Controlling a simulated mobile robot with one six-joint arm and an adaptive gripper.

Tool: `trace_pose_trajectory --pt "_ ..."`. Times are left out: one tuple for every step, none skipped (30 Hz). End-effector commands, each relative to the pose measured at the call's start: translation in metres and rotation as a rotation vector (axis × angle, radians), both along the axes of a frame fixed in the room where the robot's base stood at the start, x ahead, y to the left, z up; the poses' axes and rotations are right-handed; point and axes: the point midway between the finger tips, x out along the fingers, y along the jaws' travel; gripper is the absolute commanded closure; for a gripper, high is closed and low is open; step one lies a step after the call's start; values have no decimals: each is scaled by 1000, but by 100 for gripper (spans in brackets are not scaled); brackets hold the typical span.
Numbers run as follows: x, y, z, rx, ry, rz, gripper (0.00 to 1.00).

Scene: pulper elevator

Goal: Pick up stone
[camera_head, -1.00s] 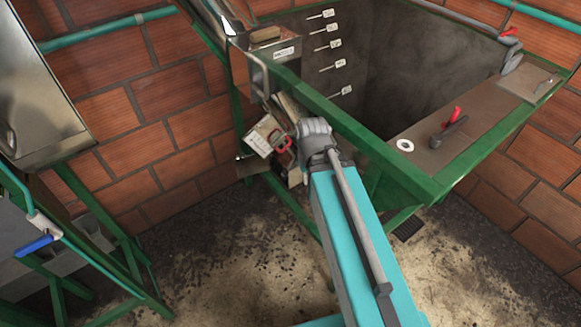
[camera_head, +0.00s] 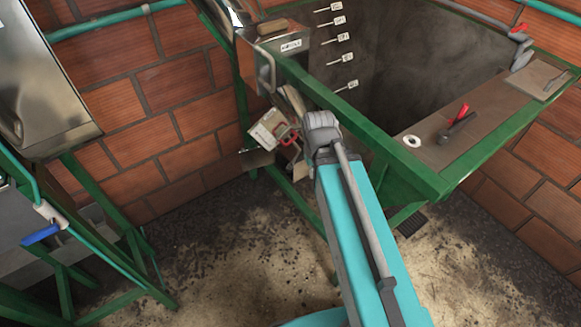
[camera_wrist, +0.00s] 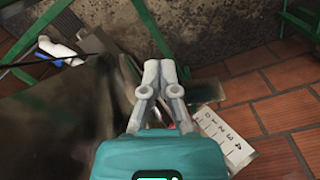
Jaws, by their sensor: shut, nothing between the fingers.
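No stone can be made out with certainty. A brown, rounded block (camera_head: 271,27) lies on top of the labelled metal box in the head view; I cannot tell whether it is the stone. My gripper (camera_wrist: 160,66) shows in the wrist view with its two grey fingers together and nothing between them. It is above a cluttered spot with a dark panel, a white numbered plate (camera_wrist: 229,140) and brick. In the head view my gripper cannot be made out beyond the grey arm joint.
A green-framed tank stands at the upper right. Its ledge holds a white ring (camera_head: 411,141) and a red-handled valve (camera_head: 457,122). A white plate (camera_head: 265,130) with a red handle (camera_head: 288,138) is by the frame. A metal machine (camera_head: 50,85) stands left. Open floor lies between.

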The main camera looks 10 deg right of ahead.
Motion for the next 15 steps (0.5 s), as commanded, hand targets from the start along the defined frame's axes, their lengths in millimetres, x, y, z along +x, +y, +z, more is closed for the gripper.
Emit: trace_pose_trajectory --pt "0 0 0 0 0 0 100" --pt "0 0 0 0 0 0 100" --pt "0 0 0 0 0 0 100" --pt "0 0 0 0 0 0 100" --pt "0 0 0 0 0 0 100" --pt "0 0 0 0 0 0 100" --pt "0 0 0 0 0 0 100" --pt "0 0 0 0 0 0 100" --pt "0 0 0 0 0 0 100" --pt "0 0 0 0 0 0 100" --pt "0 0 0 0 0 0 94" --pt "0 0 0 0 0 0 87" --pt "0 0 -1 -1 0 -1 81" --pt "1 0 -2 -2 -1 -2 76" --pt "1 0 -3 -5 -2 -5 68"
